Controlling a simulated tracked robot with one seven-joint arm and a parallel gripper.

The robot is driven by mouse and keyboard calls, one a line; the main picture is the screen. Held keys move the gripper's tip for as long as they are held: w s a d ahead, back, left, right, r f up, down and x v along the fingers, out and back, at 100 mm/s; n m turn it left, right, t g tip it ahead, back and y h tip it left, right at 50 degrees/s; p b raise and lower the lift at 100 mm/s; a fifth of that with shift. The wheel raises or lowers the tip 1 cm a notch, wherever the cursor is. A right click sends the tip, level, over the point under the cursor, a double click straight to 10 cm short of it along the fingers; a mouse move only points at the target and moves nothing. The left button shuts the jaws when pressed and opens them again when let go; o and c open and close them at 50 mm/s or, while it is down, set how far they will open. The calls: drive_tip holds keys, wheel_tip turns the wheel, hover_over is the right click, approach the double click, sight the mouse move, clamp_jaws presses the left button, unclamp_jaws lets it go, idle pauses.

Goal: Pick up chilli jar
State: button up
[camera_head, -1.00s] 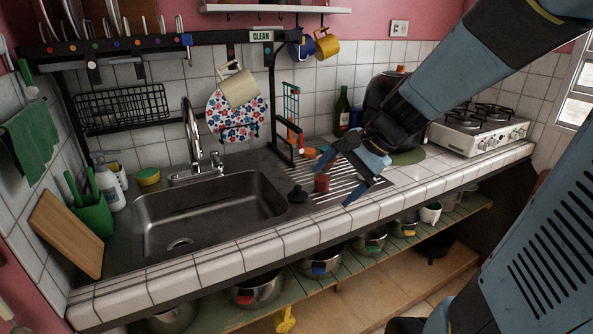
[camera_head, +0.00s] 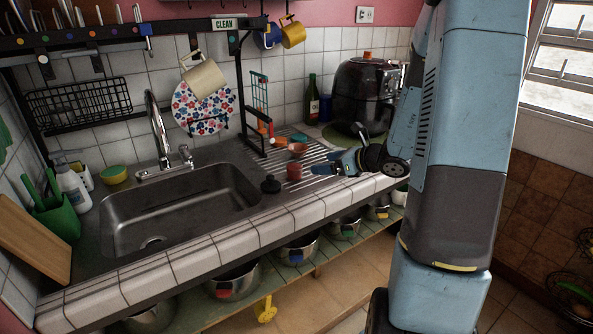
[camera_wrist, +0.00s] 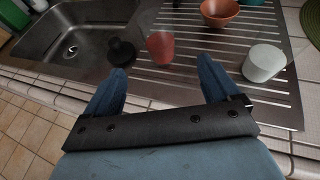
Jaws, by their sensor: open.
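A small red cylindrical jar (camera_head: 293,172), which looks like the chilli jar, stands upright on the ribbed metal drainboard right of the sink. It also shows in the wrist view (camera_wrist: 161,48), just beyond the fingertips and roughly centred between them. I cannot read a label on it. My gripper (camera_head: 333,165) is to the right of the jar in the head view, low over the drainboard, with its fingers toward it. In the wrist view my gripper (camera_wrist: 162,72) has its two blue fingers spread, with nothing held between them.
A black knobbed object (camera_wrist: 121,52) stands left of the jar, beside the sink (camera_wrist: 70,35). A white cylinder (camera_wrist: 263,62) stands to the right, and an orange-brown bowl (camera_wrist: 219,12) behind. The tiled counter edge (camera_head: 300,213) runs in front, above a shelf of pots.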

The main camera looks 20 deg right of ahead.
sight(294, 164)
drive_tip(key=x, duration=1.3)
drive_tip(key=shift+w+a, duration=0.2)
drive_tip(key=shift+c, duration=0.2)
drive_tip(key=c, duration=1.1)
drive_tip(key=shift+r, duration=0.15)
